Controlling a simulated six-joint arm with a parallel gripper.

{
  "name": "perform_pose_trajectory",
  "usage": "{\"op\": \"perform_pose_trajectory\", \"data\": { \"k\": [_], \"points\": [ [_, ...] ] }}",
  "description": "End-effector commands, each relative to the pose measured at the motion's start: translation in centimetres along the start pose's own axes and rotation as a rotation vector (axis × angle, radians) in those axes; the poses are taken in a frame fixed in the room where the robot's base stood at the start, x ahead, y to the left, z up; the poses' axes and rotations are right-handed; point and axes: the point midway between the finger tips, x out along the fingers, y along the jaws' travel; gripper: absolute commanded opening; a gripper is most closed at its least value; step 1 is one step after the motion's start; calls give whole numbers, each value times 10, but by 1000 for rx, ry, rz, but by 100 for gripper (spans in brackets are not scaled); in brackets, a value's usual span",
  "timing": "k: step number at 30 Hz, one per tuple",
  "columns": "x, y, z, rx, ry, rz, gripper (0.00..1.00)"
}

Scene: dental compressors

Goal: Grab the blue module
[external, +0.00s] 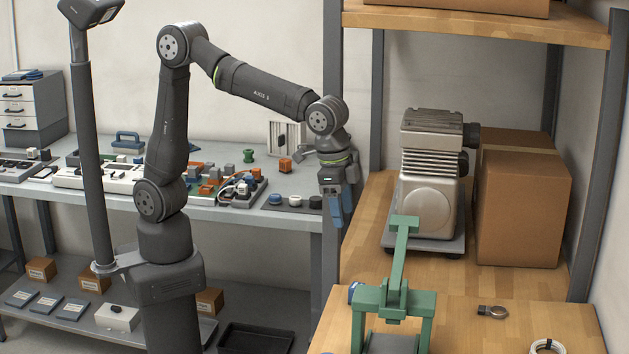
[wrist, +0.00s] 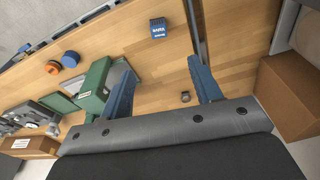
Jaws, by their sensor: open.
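A small dark blue block with white lettering, which fits the blue module (wrist: 158,28), lies on the wooden surface near the top middle of the wrist view. In the external view a blue piece (external: 354,291) shows at the left edge of the wooden bench, partly hidden behind the green press; I cannot tell whether it is the same one. My gripper (external: 338,212) hangs pointing down left of the wooden shelf. In the wrist view its blue fingers (wrist: 161,68) are apart with nothing between them, and the block lies beyond their tips.
The green press (external: 396,300) stands on the front bench, with a small metal clamp (external: 492,312) to its right. A grey compressor (external: 430,190) and cardboard boxes (external: 522,205) fill the shelf behind. A shelf post (external: 332,120) rises close to my gripper.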

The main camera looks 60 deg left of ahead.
Motion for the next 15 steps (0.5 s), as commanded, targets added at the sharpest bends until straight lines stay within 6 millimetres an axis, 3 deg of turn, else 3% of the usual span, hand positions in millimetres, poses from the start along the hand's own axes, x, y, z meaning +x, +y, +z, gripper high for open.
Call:
{"op": "perform_pose_trajectory", "data": {
  "k": [6, 11, 15],
  "points": [
    [24, -5, -27, 67, -126, 30, 58],
    [33, -7, -32, 86, -159, 43, 58],
    [53, -6, -29, 88, -162, 44, 58]
  ]
}}
